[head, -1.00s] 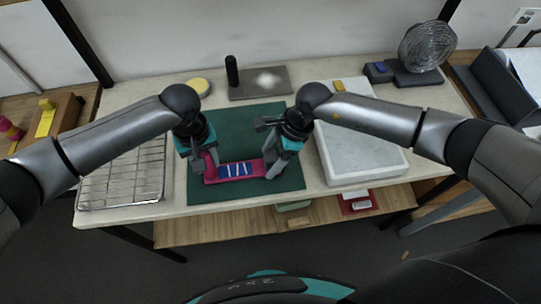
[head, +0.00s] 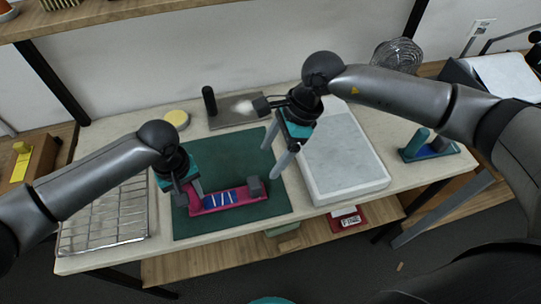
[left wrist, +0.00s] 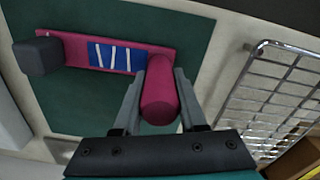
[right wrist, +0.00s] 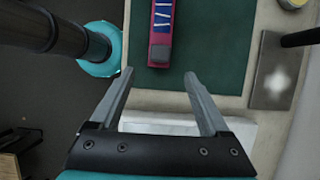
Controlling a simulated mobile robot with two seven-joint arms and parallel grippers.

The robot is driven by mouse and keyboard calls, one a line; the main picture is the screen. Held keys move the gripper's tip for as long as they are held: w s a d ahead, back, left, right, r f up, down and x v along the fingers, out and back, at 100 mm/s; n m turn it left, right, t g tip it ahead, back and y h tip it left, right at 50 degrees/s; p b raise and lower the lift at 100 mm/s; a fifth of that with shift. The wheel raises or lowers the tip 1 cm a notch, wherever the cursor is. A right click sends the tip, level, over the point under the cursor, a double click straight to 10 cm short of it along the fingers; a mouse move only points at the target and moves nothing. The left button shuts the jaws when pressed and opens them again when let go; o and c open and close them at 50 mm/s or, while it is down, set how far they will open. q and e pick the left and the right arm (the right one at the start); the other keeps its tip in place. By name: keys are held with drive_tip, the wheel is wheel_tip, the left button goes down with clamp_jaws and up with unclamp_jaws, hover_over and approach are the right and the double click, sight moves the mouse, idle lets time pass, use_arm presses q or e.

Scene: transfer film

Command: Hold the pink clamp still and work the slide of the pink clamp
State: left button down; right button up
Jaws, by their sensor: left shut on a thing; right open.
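The pink clamp (head: 240,199) lies on the dark green mat (head: 215,150), with a blue panel with white stripes along its bar. A dark grey block (head: 255,186), the slide, sits at its right end; it also shows in the left wrist view (left wrist: 37,56) and the right wrist view (right wrist: 159,54). My left gripper (head: 187,200) is shut on the pink round post (left wrist: 160,92) at the clamp's left end. My right gripper (head: 273,160) is open and empty, raised to the right of the slide, apart from it.
A wire rack (head: 105,222) lies left of the mat. A white slab (head: 345,160) stands at right. A teal-and-blue item (head: 430,148) stands far right.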

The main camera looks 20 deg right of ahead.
use_arm(q)
drive_tip(key=shift+c, duration=1.9)
unclamp_jaws()
